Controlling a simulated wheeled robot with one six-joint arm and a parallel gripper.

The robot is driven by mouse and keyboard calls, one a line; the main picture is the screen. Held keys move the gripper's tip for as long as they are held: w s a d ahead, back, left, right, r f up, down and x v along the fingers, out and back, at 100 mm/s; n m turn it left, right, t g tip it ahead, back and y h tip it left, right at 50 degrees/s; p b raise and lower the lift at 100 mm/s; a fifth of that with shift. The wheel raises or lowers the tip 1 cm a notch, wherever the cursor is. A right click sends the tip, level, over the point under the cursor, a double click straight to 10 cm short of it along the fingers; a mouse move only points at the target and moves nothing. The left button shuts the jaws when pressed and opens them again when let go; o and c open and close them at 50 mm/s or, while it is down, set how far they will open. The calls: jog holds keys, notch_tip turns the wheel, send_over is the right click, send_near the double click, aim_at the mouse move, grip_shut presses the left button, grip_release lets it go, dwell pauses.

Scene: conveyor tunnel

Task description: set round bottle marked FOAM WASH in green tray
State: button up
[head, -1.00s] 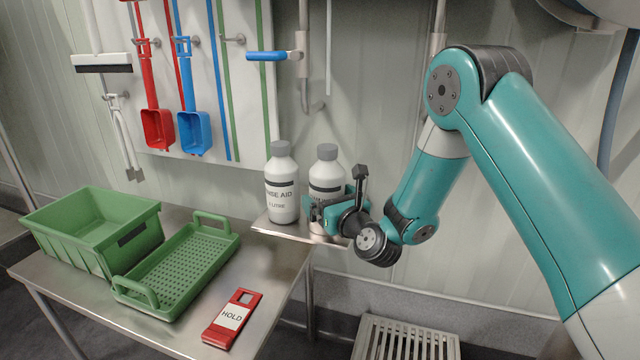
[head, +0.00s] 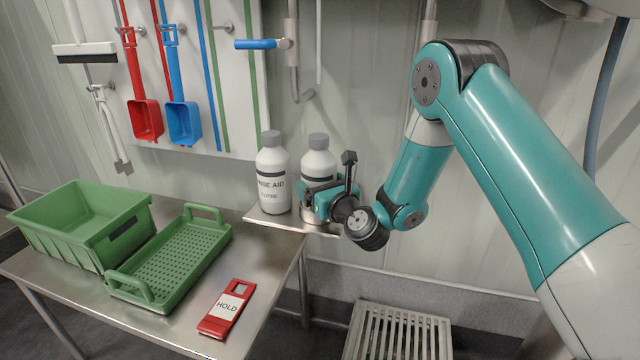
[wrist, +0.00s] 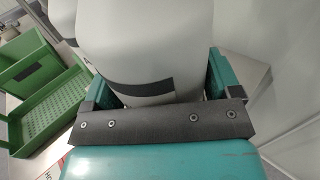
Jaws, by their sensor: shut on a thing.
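A round white bottle (head: 318,162) with a grey cap stands upright on the small metal shelf at the back; its marking is mostly hidden, so I cannot read it. My gripper (head: 320,198) is shut on it, one finger on each side. In the wrist view the white bottle (wrist: 140,50) fills the space between the fingers of my gripper (wrist: 160,84), its dark label band showing. The green tray (head: 215,250), shallow with a perforated floor and two end handles, is empty on the metal table at left. It also shows in the wrist view (wrist: 50,100).
A similar bottle marked RINSE AID (head: 272,185) stands close to the left of the held one on the shelf (head: 262,217). A deeper green crate (head: 75,240) is left of the tray. A red HOLD tag (head: 228,308) lies at the table's right. Tools hang behind.

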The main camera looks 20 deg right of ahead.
aim_at(320, 162)
jog(key=shift+r+p, duration=1.65)
jog(key=shift+p, duration=0.05)
jog(key=shift+r+p, duration=1.3)
jog(key=shift+p, duration=0.05)
